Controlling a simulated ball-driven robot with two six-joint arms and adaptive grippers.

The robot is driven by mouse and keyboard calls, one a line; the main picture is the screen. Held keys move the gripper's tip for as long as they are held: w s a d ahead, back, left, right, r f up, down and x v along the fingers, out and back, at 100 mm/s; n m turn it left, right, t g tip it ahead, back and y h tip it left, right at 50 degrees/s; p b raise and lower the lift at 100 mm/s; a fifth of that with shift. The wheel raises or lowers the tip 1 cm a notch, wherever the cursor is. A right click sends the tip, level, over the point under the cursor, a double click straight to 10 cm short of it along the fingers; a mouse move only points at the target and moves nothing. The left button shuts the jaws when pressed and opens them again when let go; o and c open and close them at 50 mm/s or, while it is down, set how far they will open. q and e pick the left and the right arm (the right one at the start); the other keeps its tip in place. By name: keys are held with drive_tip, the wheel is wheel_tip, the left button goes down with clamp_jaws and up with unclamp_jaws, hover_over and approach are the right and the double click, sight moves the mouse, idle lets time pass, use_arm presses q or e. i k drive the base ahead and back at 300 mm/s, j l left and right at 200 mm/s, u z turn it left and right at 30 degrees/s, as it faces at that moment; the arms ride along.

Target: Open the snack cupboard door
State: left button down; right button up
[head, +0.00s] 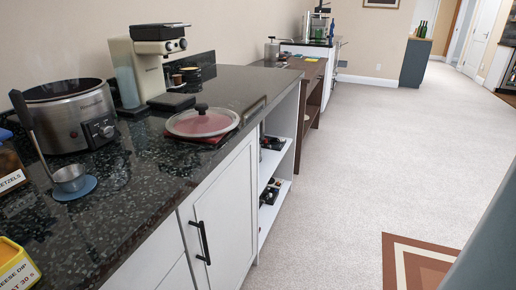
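A white cupboard door (232,205) with a raised frame is set in the counter front, below the dark speckled top. A black vertical bar handle (202,243) sits near its left edge. The door looks shut, flush with the cabinet front. No label on it marks it as the snack cupboard. Neither of my grippers shows in the head view, and nothing touches the handle. The inside of the cupboard is hidden.
The dark countertop (115,225) holds a slow cooker (70,122), ladle (68,178), coffee machine (146,68) and lidded pan (203,123). Open white shelves (270,165) adjoin the door. An unidentified grey-blue surface (490,245) fills the lower right corner.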

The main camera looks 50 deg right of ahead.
sight(217, 223)
drive_tip(key=z, duration=1.4)
